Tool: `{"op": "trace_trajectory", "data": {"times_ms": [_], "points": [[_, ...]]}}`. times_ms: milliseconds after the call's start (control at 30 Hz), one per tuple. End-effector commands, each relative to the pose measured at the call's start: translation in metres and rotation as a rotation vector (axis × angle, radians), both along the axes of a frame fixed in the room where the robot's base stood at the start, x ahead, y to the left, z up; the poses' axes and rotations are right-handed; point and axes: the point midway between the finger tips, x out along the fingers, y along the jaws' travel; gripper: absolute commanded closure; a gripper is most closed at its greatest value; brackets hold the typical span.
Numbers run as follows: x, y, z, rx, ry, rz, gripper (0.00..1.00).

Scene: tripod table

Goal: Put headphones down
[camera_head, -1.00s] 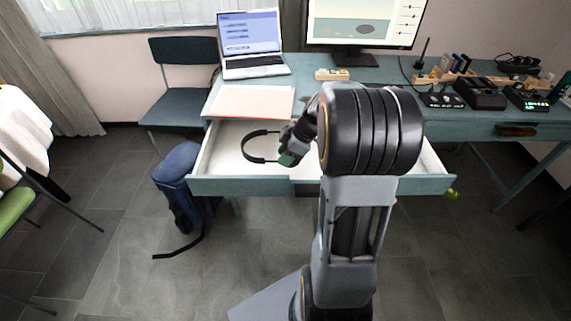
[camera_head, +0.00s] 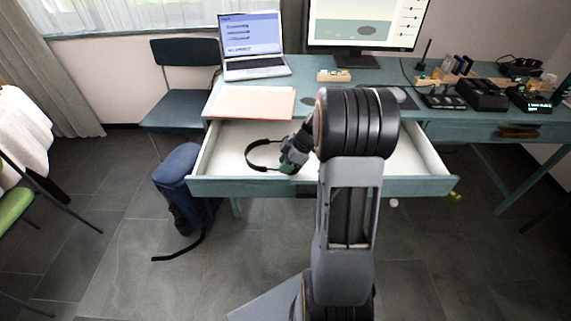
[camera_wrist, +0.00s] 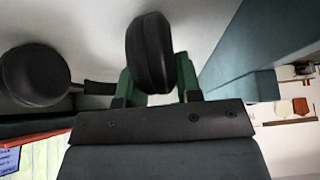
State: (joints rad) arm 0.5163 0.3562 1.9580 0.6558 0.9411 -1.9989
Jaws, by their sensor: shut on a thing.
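The black headphones (camera_head: 250,152) are inside the open, white-lined drawer (camera_head: 322,186), toward its left half. My gripper (camera_head: 291,160) is in the drawer near its front wall, at the right end of the headband. In the wrist view my gripper's green fingers (camera_wrist: 156,86) are shut on one black ear cup of the headphones (camera_wrist: 150,50). The other ear cup (camera_wrist: 36,75) shows at the left, close to the white drawer floor. I cannot tell whether the headphones touch the floor. My arm hides the drawer's middle.
A pink folder (camera_head: 252,102), a laptop (camera_head: 254,66) and a monitor (camera_head: 364,24) are on the teal desk behind the drawer. A blue bag (camera_head: 180,165) stands on the floor left of the drawer. The drawer's right part is clear where visible.

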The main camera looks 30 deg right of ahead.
Motion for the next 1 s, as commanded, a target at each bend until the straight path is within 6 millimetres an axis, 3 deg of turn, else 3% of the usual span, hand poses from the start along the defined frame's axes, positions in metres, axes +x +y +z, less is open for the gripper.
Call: {"op": "trace_trajectory", "data": {"times_ms": [167, 200, 467, 767, 1000], "points": [[0.0, 0.0, -0.004, 0.0, 0.0, 0.0, 1.0], [0.0, 0.0, -0.004, 0.0, 0.0, 0.0, 0.67], [0.0, 0.0, -0.003, 0.0, 0.001, 0.0, 0.43], [0.0, 0.0, 0.001, 0.0, 0.001, 0.0, 0.43], [-0.008, -0.015, 0.031, -0.003, -0.003, -0.002, 0.43]]}}
